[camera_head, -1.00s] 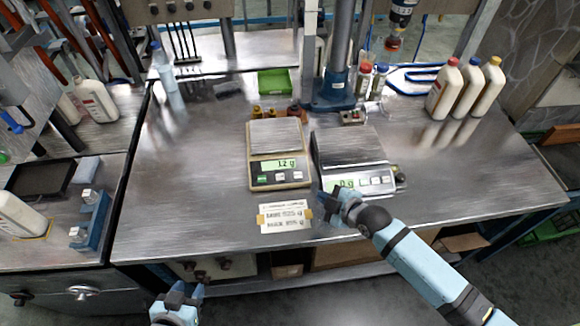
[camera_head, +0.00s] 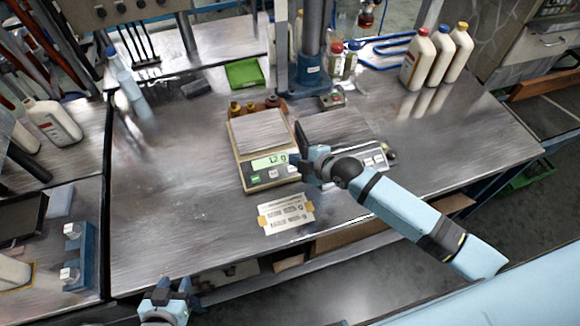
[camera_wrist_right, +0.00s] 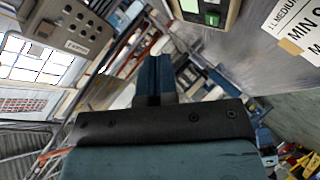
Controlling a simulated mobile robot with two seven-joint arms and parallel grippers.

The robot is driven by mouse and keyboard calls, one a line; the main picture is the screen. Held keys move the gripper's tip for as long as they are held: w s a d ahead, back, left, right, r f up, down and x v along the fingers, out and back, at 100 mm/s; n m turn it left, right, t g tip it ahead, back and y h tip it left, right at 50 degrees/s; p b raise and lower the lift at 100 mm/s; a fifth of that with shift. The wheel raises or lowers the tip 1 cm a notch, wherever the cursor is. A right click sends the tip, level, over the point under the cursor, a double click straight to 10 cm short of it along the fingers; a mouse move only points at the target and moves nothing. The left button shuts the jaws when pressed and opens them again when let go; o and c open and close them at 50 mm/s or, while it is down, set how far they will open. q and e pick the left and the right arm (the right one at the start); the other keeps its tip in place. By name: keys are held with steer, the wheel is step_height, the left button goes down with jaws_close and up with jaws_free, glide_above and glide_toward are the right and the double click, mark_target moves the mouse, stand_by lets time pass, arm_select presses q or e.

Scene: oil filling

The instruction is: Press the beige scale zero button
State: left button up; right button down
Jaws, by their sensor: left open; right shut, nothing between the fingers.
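The beige scale (camera_head: 239,160) stands mid-table with a lit green display and a row of small buttons on its front panel. One button is green (camera_head: 256,178) and others are pale; I cannot read which is zero. My right gripper (camera_head: 299,163) is shut and empty, at the right end of that panel; I cannot tell whether it touches. In the right wrist view its closed fingers (camera_wrist_right: 154,76) show below part of the beige scale (camera_wrist_right: 208,10). My left gripper (camera_head: 170,286) is open and empty, low in front of the table.
A grey scale (camera_head: 374,158) stands to the right, partly hidden by my right arm. A taped paper label (camera_head: 286,213) lies in front of the beige scale. Small brown bottles (camera_head: 252,107) and a green tray (camera_head: 244,73) are behind it.

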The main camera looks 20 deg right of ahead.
steer(key=b, duration=0.8)
glide_toward(280, 164)
steer(key=shift+w+a+f, duration=0.15)
steer(key=shift+w+a, duration=0.9)
steer(key=shift+w, duration=0.05)
steer(key=shift+w+f, duration=0.2)
steer(key=shift+f, duration=0.2)
steer(key=shift+f, duration=0.1)
stand_by(0.4)
steer(key=shift+w+f+b, duration=0.2)
steer(key=shift+f+b, duration=0.1)
steer(key=shift+b, duration=0.05)
